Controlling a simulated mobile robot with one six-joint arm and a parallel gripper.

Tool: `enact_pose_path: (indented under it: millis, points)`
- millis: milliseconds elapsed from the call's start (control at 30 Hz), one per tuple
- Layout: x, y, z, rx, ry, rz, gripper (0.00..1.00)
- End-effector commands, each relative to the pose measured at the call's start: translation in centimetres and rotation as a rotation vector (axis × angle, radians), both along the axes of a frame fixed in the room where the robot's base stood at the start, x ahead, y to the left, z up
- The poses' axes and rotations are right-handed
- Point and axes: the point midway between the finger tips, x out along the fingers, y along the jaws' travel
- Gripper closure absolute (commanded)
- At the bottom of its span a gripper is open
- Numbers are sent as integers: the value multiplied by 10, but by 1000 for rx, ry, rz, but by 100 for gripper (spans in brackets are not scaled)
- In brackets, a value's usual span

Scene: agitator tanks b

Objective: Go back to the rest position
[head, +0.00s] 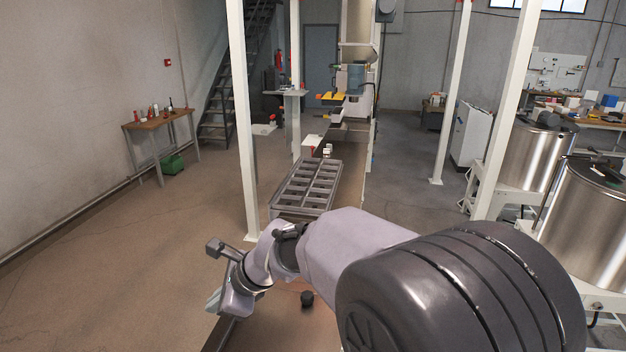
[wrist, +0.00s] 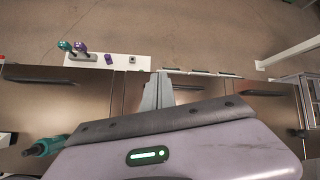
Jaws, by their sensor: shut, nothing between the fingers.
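My gripper (head: 214,301) is at the lower left of the head view, at the end of my pale arm, out over the near work surface. In the wrist view its grey fingers (wrist: 158,92) stand together in the middle, with nothing seen between them. The wrist body with a green light strip fills the bottom of that view.
A metal tray with compartments (head: 305,187) lies beyond my arm. White posts (head: 243,120) and steel tanks (head: 590,220) stand around. In the wrist view, a white strip (wrist: 138,63) holds teal and purple items; a teal-handled tool (wrist: 45,146) lies lower left.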

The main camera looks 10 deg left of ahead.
Motion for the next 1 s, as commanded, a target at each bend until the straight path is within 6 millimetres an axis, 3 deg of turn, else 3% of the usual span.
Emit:
enact_pose_path:
  millis: [33, 133, 200, 300, 400, 500, 567, 1000]
  points:
    - [-4, -47, -36, -38, -108, 54, 100]
    - [-33, -141, -60, -174, -328, 208, 100]
    - [-65, -202, -88, -293, -462, 314, 100]
    - [-115, -274, -139, -474, -600, 457, 100]
    - [-156, -320, -185, -630, -674, 574, 100]
    - [-182, -347, -214, -732, -702, 653, 100]
    - [-191, -355, -222, -766, -709, 682, 100]
    - [-195, -359, -224, -785, -712, 699, 100]
